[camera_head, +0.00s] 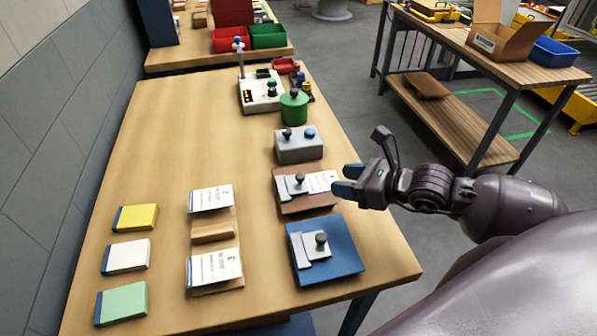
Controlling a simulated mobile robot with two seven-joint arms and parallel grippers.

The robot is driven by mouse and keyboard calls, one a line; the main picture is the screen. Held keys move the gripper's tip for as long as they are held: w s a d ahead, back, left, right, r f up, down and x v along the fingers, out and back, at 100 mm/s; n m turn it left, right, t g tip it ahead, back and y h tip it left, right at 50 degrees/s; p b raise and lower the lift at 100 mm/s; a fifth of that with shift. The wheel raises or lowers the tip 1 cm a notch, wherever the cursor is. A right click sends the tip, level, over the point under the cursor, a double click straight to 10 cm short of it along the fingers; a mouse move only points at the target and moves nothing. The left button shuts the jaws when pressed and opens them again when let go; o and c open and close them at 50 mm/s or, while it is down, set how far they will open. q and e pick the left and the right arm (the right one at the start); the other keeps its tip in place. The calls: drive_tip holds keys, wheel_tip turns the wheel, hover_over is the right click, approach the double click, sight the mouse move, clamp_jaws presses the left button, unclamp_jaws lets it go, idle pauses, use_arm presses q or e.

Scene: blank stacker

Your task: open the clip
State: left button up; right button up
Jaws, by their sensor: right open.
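A brown board (300,204) lies at the right part of the table. A grey metal clip (288,188) with a black knob sits on it, beside a white printed card (322,181). Nearer the front, a blue board (342,260) carries a similar grey clip (313,251) with a black knob and no card visible. My right gripper (347,180) comes in from the right. Its blue-tipped fingers are open and empty, close to the right end of the card. Whether they touch it I cannot tell. My left gripper is out of view.
Yellow (135,217), white (127,256) and green (122,303) pads lie at the left. Wooden stands with printed cards (213,267) stand mid-table. A grey block with knobs (298,148), green pot (294,107) and white device (258,98) stand behind. The left-rear tabletop (185,120) is clear.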

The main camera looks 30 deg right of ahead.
sight(301, 176)
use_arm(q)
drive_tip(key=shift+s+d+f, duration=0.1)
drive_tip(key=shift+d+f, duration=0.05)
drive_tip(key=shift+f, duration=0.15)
use_arm(e)
drive_tip(key=x, duration=1)
drive_tip(key=shift+w+a, duration=0.1)
drive_tip(key=shift+a, duration=0.05)
